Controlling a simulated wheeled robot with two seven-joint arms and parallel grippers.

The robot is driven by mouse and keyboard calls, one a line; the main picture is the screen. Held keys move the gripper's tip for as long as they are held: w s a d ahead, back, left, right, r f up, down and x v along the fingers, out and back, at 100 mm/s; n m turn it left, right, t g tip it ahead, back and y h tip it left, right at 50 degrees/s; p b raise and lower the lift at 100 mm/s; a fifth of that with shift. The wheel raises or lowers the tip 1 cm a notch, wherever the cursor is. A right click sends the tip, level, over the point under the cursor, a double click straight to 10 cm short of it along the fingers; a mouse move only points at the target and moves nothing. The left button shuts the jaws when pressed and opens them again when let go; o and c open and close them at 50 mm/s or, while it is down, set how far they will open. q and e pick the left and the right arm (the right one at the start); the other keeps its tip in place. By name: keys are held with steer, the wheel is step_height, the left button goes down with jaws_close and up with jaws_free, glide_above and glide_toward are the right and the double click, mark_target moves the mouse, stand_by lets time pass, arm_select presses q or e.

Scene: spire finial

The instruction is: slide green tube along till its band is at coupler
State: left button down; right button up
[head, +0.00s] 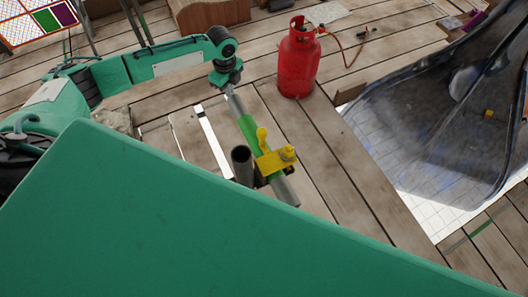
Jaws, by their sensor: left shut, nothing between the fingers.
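The green tube (249,130) lies slanting from upper left to lower right near the middle of the head view. A grey stretch shows at its lower right end. The yellow coupler (270,163) sits across the tube's lower part, beside a dark upright pipe (242,168) with an open top. I cannot clearly make out the tube's band. My left gripper (235,99) is shut at the tube's upper left end, in line with it. Whether its fingertips touch the tube I cannot tell. My right gripper is not in view.
A red gas cylinder (298,62) with a hose stands on the plank floor behind the tube. A large dark sheet-like form (440,110) stands over white tiles at the right. My own green body covers the foreground. Planks right of the coupler are bare.

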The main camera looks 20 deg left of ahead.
mark_target(239, 105)
arm_select(q)
steer(key=shift+s+d+p, duration=0.55)
steer(key=shift+d, duration=0.1)
steer(key=shift+s+d, duration=0.2)
steer(key=shift+d, duration=0.05)
steer(key=shift+s+d+p, duration=0.25)
steer(key=shift+d+p, duration=0.05)
steer(key=shift+p, duration=0.15)
steer(key=shift+s+d+p, duration=0.45)
steer(key=shift+d+p, duration=0.05)
steer(key=shift+d, duration=0.05)
steer(key=shift+s+d+p, duration=1.2)
steer(key=shift+s+d, duration=0.1)
steer(key=shift+d, duration=0.2)
steer(key=shift+w+a, duration=0.15)
